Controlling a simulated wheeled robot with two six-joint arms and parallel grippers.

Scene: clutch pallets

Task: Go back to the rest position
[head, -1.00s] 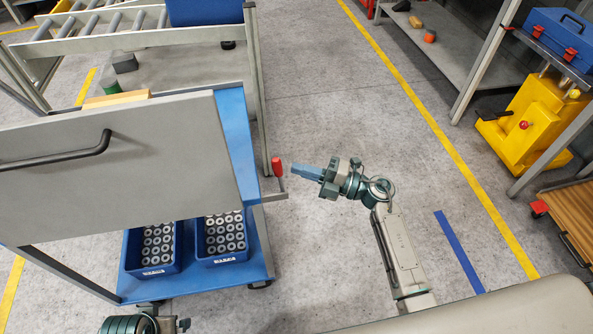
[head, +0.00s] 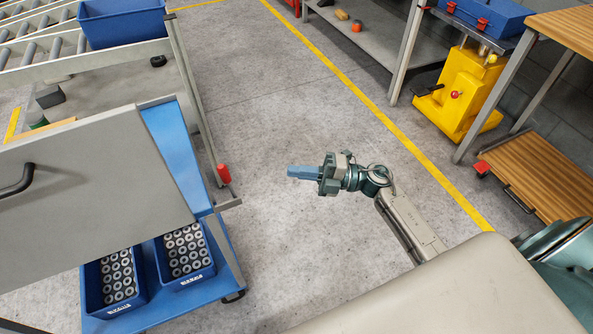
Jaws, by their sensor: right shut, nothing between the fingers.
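My right gripper (head: 305,172) hangs over the bare grey floor in the middle of the head view. Its blue fingers are together, point left and hold nothing. It is apart from the blue cart (head: 172,160) on the left. My left gripper does not show in the head view.
A roller conveyor (head: 35,50) stands behind. A yellow jack (head: 465,90) and a wooden-topped bench (head: 525,170) stand right. The floor between is clear.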

